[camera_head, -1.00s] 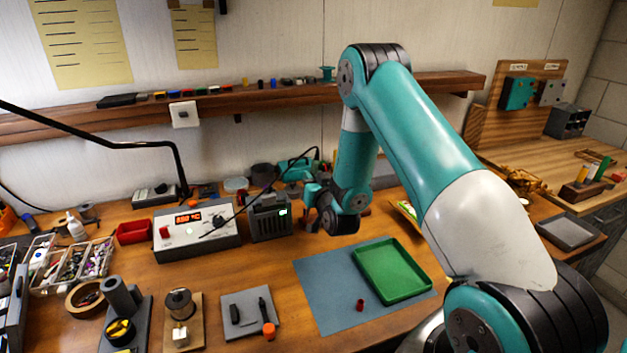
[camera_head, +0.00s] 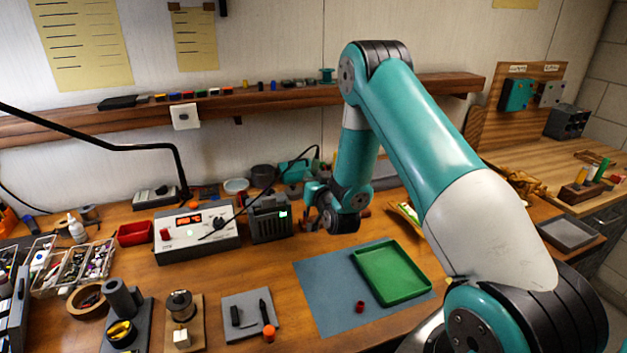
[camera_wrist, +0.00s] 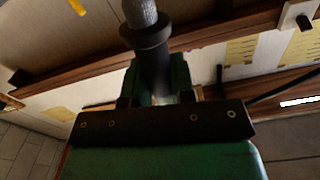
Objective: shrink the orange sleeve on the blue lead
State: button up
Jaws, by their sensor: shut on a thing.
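My gripper (camera_wrist: 160,95) is shut on a dark cylindrical tool (camera_wrist: 152,55) with a wide collar and a ribbed grey end, seen in the wrist view. In the head view my gripper (camera_head: 316,205) is in the air above the back of the bench, and its fingertips are hard to make out. A small orange piece (camera_head: 269,333) is at the front of a grey pad (camera_head: 240,300), by a black tool; I cannot tell if it is the sleeve. I cannot make out a blue lead.
A hot-air station (camera_head: 197,232) with a lit red display stands left of my arm, beside a dark box (camera_head: 268,222). A green tray (camera_head: 392,272) and a small red piece (camera_head: 360,306) are on a blue-grey mat (camera_head: 318,290). A black cord arches over the bench.

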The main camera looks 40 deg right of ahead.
aim_at(313, 161)
jog(key=shift+s+a+r+p, duration=0.1)
jog(key=shift+s+r+p, duration=0.15)
jog(key=shift+r+p, duration=0.95)
jog(key=shift+s+r+p, duration=0.2)
jog(key=shift+r+p, duration=0.25)
jog(key=shift+r, duration=1.35)
jog(key=shift+a+f, duration=0.25)
jog(key=s+a+f+n+y+b, duration=0.1)
jog(key=a+f+y+b, duration=0.1)
jog(key=a, duration=0.4)
jog(key=a+f+n+y+b, duration=0.2)
jog(key=a+f+y+b, duration=0.1)
jog(key=a, duration=0.4)
jog(key=shift+s+f+t+b, duration=0.3)
jog(key=shift+s+f+b, duration=0.1)
jog(key=shift+b, duration=0.15)
